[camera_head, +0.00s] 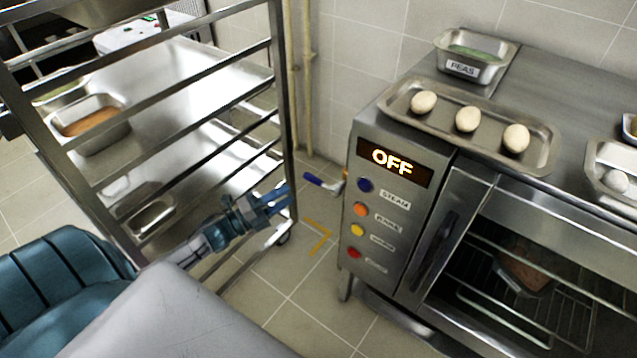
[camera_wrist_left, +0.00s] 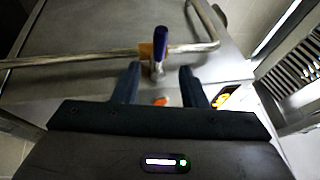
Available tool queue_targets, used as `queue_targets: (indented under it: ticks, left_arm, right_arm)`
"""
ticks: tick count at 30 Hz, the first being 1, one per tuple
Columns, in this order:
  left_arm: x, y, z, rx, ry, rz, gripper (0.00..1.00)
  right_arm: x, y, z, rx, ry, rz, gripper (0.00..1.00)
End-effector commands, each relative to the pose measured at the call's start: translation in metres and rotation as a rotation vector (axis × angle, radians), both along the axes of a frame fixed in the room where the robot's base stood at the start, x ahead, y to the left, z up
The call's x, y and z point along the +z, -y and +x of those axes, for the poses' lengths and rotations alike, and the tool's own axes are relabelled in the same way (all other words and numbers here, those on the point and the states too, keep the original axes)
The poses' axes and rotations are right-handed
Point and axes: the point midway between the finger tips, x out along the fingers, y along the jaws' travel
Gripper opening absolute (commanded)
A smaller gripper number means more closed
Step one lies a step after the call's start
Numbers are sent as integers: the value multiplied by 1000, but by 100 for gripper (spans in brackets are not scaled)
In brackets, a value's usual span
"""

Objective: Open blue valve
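The blue valve has a blue-handled lever (camera_head: 314,179) that sticks out to the left from the oven's left side, near a pipe. In the left wrist view the blue handle (camera_wrist_left: 161,38) stands upright on a metal stem, beyond the fingertips. My left gripper (camera_head: 285,194) is just left of the lever, beside the rack's post. In the left wrist view my left gripper (camera_wrist_left: 160,85) has its two fingers apart with nothing between them. The lever lies roughly in line with the gap, and looks apart from the fingers. My right gripper is not in view.
A metal rack (camera_head: 283,90) stands close behind my left gripper. The oven (camera_head: 400,240) shows OFF and colored buttons; a tray (camera_head: 445,119) with dough balls and a PEAS pan (camera_head: 478,62) sit on top. A pipe (camera_wrist_left: 90,58) runs beside the valve. Floor between is clear.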

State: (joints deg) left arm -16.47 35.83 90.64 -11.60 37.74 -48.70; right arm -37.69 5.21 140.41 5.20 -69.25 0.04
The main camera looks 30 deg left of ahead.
Motion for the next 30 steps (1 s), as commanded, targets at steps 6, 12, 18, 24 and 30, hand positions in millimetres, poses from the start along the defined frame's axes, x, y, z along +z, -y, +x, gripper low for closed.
queue_targets:
  ticks: [6,12,18,24,30]
  left_arm:
    - [9,18,36,3,4,-5,38]
    - [15,34,67,4,0,-5,38]
    - [17,42,83,4,-2,-5,38]
    - [17,44,85,3,-4,-4,38]
    - [17,44,85,3,-4,-4,25]
  right_arm:
    - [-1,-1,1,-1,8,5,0]
    - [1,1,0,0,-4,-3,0]
    - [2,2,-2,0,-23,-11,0]
    - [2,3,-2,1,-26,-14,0]
    - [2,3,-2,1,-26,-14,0]
